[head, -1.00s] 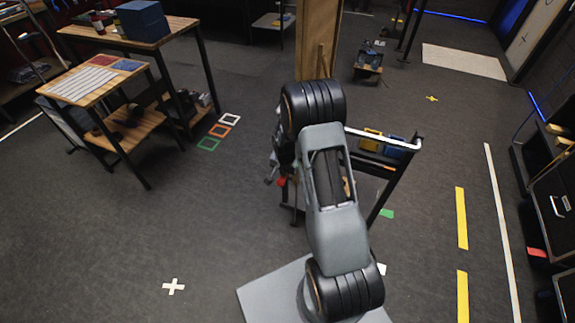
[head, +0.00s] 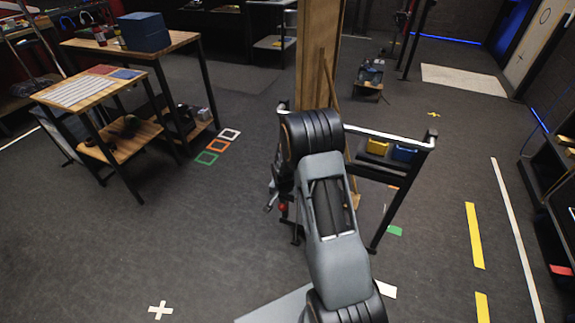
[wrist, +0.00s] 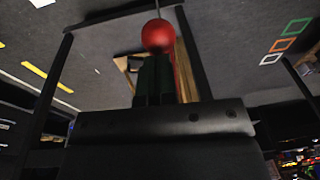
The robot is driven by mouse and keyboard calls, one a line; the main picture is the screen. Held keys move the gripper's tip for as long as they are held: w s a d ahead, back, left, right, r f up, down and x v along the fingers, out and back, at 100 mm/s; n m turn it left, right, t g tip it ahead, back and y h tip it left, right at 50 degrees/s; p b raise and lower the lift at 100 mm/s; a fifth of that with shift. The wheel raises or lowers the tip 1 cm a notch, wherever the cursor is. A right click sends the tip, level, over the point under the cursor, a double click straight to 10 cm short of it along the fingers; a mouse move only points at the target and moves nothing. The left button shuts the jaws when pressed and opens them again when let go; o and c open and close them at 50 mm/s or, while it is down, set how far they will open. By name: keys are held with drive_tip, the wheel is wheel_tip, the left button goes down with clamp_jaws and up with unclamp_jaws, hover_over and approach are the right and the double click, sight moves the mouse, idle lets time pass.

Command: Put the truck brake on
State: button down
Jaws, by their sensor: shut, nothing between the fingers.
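The truck (head: 396,140) is a dark-framed cart with a pale top rail, in the middle of the head view, partly behind my arm. A small red ball (head: 283,206) shows low at its left side. In the wrist view a red ball (wrist: 158,36) on a thin rod is near and just beyond my fingertips. My gripper (wrist: 154,78) is shut and empty, its dark fingers pointing at the ball. The ball's lower edge meets the fingertips in the picture; I cannot tell whether they touch. In the head view my gripper is mostly hidden behind my arm.
A yellow bin (head: 377,146) and a blue bin (head: 404,153) sit on the truck. A wooden post (head: 318,60) stands behind it. A wooden workbench (head: 95,88) is at the left. Floor is clear between them, with coloured square outlines (head: 212,146) marked on it.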

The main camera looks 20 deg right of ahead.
drive_tip(key=shift+s+f, duration=0.1)
drive_tip(key=shift+s, duration=0.05)
drive_tip(key=s+a+r+p, duration=0.2)
drive_tip(key=s+a+r, duration=0.4)
drive_tip(key=r, duration=0.4)
drive_tip(key=shift+s, duration=0.5)
idle(0.4)
drive_tip(key=s+a+r+n+t+p, duration=0.1)
drive_tip(key=s+r+n+p, duration=0.2)
drive_tip(key=r, duration=0.9)
drive_tip(key=s+a+r+n+p, duration=0.2)
drive_tip(key=s+r+n, duration=0.4)
drive_tip(key=s+r, duration=0.4)
wheel_tip(320, 180, up, 4)
drive_tip(key=shift+s+f+n+t+y+p, duration=0.2)
drive_tip(key=shift+n+t+y+p, duration=0.15)
drive_tip(key=shift+p, duration=0.55)
